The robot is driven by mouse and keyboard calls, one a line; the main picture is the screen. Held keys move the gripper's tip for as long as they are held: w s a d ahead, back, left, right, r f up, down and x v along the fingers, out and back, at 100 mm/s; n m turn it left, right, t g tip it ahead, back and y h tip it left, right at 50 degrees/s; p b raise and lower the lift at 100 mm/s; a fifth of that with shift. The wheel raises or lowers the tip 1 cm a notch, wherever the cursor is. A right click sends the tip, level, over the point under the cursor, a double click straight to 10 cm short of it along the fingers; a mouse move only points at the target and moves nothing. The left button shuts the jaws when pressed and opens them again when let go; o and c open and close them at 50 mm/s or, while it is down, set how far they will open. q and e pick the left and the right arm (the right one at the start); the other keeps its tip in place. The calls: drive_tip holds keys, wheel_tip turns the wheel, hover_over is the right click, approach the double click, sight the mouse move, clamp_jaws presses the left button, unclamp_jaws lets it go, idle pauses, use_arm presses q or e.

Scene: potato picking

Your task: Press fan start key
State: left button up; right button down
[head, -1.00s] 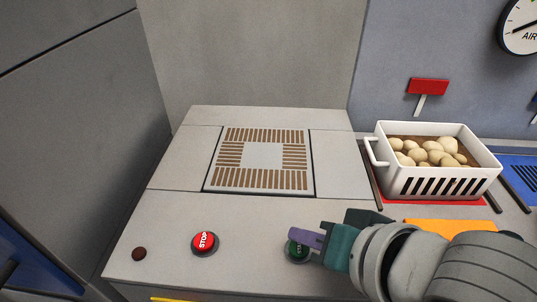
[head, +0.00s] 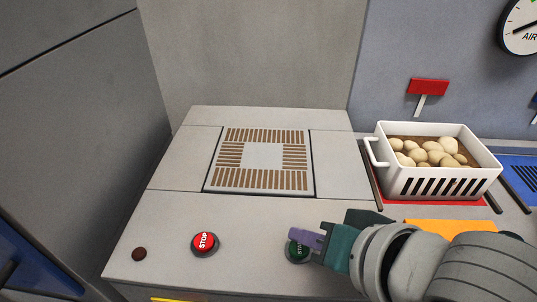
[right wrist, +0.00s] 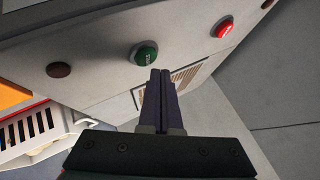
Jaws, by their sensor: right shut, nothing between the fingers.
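The green start key (head: 297,251) sits on the front part of the grey machine top, partly covered by my right gripper. In the right wrist view the green key (right wrist: 146,54) shows whole, just past the fingertips. My right gripper (head: 302,237) is shut and empty, its purple fingers reaching left over the key. In the right wrist view the two fingers (right wrist: 160,72) lie side by side with their tips close to the key; I cannot tell whether they touch it. The red STOP button (head: 204,243) is to the left. My left gripper is not in view.
A slotted vent plate (head: 263,155) lies in the machine top. A small dark red button (head: 139,254) is at the far left. A white basket of potatoes (head: 440,181) stands at the right on a red mat. A gauge (head: 521,25) hangs at the upper right.

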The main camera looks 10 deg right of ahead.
sight(303, 254)
drive_tip(key=shift+f, duration=0.15)
drive_tip(key=shift+f, duration=0.3)
idle(0.3)
drive_tip(key=shift+f+b, duration=0.35)
drive_tip(key=shift+f, duration=0.1)
idle(0.5)
drive_tip(key=shift+r+p, duration=0.85)
drive_tip(key=shift+p, duration=0.2)
wheel_tip(303, 254, up, 5)
drive_tip(key=p, duration=0.5)
drive_tip(key=shift+r+p, duration=0.1)
drive_tip(key=shift+p, duration=0.3)
